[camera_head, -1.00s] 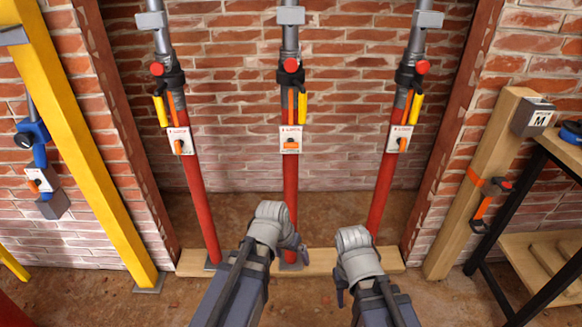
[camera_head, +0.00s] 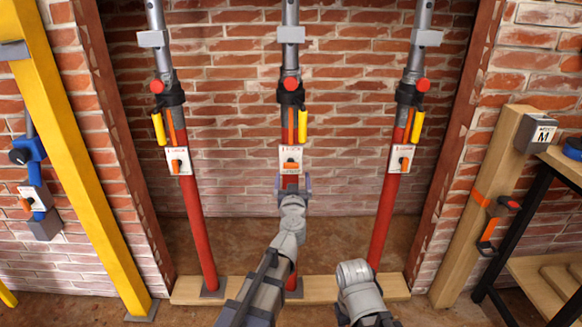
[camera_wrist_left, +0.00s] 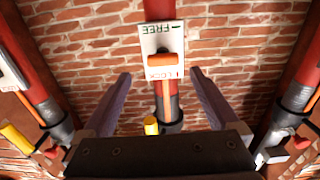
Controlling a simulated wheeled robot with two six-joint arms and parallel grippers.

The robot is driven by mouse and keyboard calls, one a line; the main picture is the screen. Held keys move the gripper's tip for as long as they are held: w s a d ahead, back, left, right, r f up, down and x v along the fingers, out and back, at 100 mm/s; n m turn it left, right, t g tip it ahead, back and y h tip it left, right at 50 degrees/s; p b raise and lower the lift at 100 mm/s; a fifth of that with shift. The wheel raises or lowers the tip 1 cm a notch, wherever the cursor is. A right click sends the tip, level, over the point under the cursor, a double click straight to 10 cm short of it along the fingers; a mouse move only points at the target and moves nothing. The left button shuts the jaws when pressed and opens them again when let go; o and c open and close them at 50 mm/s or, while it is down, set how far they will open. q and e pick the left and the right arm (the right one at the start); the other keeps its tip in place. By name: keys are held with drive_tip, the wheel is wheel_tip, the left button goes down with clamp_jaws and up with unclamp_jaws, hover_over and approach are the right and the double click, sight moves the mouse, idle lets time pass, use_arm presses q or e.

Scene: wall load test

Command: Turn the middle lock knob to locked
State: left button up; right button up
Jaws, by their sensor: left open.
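The middle lock knob (camera_head: 291,166) is orange and sits on a white plate (camera_head: 291,154) on the middle red post (camera_head: 290,225). In the left wrist view, upside down, the knob (camera_wrist_left: 160,61) lies crosswise between the words FREE and LOCK. My left gripper (camera_head: 293,183) is open, just below the plate in the head view. In the wrist view its two fingers stand apart on either side of the plate, with nothing between them touched. My right gripper (camera_head: 343,312) is low at the front, and its fingers are mostly hidden.
Two similar red posts stand left (camera_head: 199,225) and right (camera_head: 384,220), with orange knobs that look more upright. A yellow handle (camera_head: 302,126) and a red button (camera_head: 291,84) are above the middle plate. A wooden sill (camera_head: 240,290) runs along the floor.

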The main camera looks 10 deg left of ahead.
sight(291, 168)
use_arm(q)
drive_tip(key=shift+w+a, duration=0.35)
drive_tip(key=shift+w, duration=0.95)
drive_tip(key=shift+w+a, duration=0.3)
drive_tip(key=shift+w, duration=0.95)
drive_tip(key=shift+w+a, duration=0.35)
drive_tip(key=shift+w, duration=0.95)
drive_tip(key=c, duration=1.4)
